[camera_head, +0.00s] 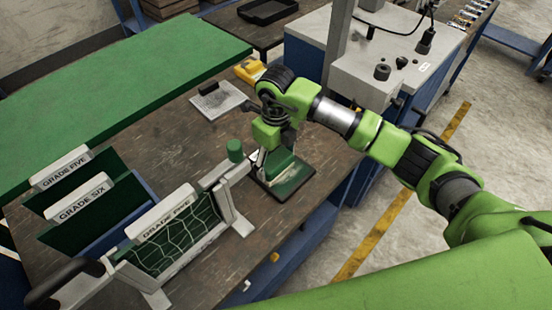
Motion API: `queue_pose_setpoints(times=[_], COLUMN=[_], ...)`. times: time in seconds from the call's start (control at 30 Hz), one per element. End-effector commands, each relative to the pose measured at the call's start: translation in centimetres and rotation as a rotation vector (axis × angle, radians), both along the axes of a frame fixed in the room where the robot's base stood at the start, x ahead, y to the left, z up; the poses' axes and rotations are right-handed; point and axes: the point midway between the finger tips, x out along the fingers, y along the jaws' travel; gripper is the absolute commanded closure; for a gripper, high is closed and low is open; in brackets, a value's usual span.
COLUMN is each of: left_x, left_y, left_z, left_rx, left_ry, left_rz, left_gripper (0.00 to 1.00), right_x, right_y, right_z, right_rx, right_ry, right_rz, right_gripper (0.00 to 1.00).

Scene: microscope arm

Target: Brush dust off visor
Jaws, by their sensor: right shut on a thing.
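My right gripper (262,148) points down over the brown bench, beside a green piece (289,180) on a dark square base. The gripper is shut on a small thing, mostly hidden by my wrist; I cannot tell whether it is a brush. A pale sliver shows below the fingers. The green piece may be the visor, but I cannot tell for sure, and no dust can be made out on it. Whether the gripper or its load touches it is unclear. My left gripper is out of view.
A pale upright frame (240,222) with green mesh and a "GRADE FIVE" label stands left of my gripper. Green labelled holders (110,205) are farther left. A white pad (218,101) and yellow item (249,70) lie behind. A grey-topped cabinet (445,45) stands right.

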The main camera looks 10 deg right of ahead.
Motion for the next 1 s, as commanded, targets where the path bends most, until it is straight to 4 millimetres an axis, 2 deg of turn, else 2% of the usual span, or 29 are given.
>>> queue_pose_setpoints(times=[1.0], left_x=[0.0], left_y=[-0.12], left_z=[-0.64], left_rx=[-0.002], left_ry=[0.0], left_rz=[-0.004], left_gripper=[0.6], right_x=[-0.01], right_y=[0.02], right_z=[-0.65], right_rx=[0.0], right_ry=[0.0], right_rz=[0.0], right_gripper=[0.48])
